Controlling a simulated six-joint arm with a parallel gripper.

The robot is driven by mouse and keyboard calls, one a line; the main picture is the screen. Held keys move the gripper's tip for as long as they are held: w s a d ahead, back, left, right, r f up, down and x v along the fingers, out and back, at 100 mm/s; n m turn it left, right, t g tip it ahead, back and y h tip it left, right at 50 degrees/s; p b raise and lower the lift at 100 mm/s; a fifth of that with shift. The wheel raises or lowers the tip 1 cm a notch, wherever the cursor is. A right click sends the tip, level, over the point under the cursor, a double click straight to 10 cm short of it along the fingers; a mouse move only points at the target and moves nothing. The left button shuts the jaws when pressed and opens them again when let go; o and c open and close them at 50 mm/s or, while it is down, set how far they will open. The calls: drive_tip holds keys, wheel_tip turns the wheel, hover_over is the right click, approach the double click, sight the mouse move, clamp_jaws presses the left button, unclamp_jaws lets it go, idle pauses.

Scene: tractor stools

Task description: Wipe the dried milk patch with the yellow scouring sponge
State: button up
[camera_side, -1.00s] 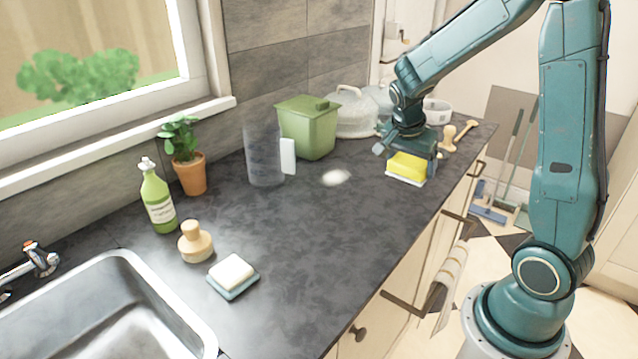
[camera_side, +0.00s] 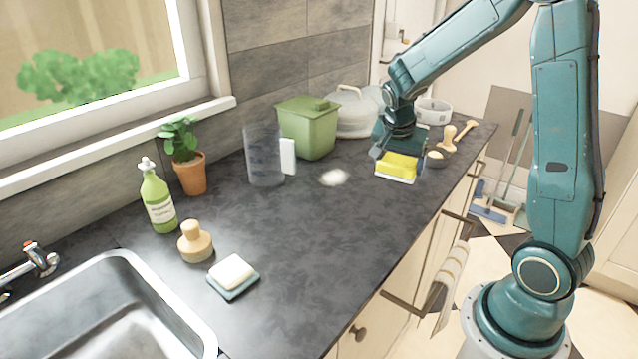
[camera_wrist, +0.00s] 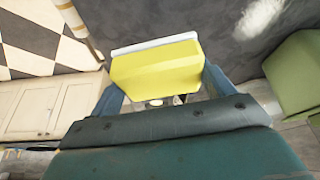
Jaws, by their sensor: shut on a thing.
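The yellow scouring sponge (camera_side: 398,165) has a white layer on its underside. My gripper (camera_side: 396,160) is shut on it and holds it at or just above the dark worktop; I cannot tell if it touches. In the wrist view the sponge (camera_wrist: 157,75) sits between the two blue fingers. The dried milk patch (camera_side: 334,177) is a whitish smear on the worktop, to the left of the sponge and apart from it. The patch also shows at the upper right of the wrist view (camera_wrist: 262,17).
A green canister (camera_side: 307,128) and a clear jug (camera_side: 264,158) stand behind and left of the patch. The worktop (camera_side: 320,230) in front of the patch is clear.

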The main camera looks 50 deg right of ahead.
drive_tip(key=w+d+n+t+y, duration=0.2)
drive_tip(key=w+n+y, duration=0.5)
drive_tip(key=w+n, duration=1)
drive_tip(key=d+n, duration=0.1)
drive_tip(key=n, duration=0.6)
drive_tip(key=shift+w+d+r+n+y, duration=0.2)
drive_tip(key=shift+w+d+n+y, duration=0.1)
drive_tip(key=shift+n+y, duration=0.1)
drive_tip(key=shift+f, duration=0.15)
